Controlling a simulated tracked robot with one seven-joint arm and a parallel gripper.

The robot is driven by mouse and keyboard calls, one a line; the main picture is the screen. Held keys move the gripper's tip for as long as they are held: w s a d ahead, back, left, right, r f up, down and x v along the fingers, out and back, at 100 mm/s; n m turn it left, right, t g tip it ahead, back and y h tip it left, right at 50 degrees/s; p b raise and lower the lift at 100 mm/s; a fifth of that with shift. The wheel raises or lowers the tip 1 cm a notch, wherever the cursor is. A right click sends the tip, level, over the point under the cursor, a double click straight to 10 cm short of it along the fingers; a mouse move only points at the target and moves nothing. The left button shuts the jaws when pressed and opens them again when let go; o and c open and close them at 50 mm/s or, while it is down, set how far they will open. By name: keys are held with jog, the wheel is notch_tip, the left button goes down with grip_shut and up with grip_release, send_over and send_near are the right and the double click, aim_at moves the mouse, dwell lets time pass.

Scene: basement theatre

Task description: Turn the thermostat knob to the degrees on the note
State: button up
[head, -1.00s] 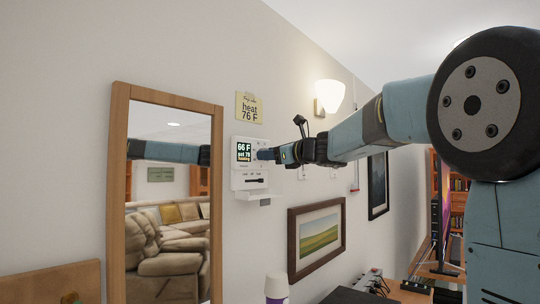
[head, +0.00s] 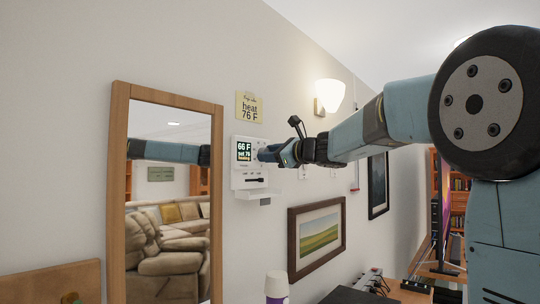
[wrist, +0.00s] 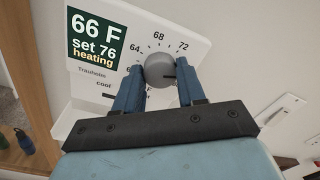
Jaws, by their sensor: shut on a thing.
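The thermostat (head: 248,178) is a white box on the wall. Its display (wrist: 96,40) reads 66 F, set 76, heating. The round grey knob (wrist: 158,66) has a dial marked 64, 68 and 72 around it and a dark pointer line toward the right. My gripper (wrist: 158,80) is shut on the knob, one blue finger on each side; in the head view it (head: 268,154) reaches the thermostat from the right. The yellow note (head: 249,107) above reads heat 76 F.
A wood-framed mirror (head: 119,190) stands left of the thermostat. A lit wall lamp (head: 328,97) and framed pictures (head: 316,238) are to the right. A white bottle with a purple band (head: 277,285) stands below.

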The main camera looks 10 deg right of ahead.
jog(key=o, duration=1.1)
jog(key=shift+c, duration=0.2)
jog(key=v, duration=1.4)
jog(key=shift+a+f, duration=0.1)
jog(key=s+f+n+g+h, duration=0.75)
jog(key=s+f+n, duration=0.75)
jog(key=s+f, duration=0.8)
jog(key=s+d+f+n+h, duration=0.5)
jog(key=d+f, duration=0.1)
jog(key=f, duration=0.3)
jog(key=shift+s+n, duration=0.15)
jog(key=shift+n, duration=0.25)
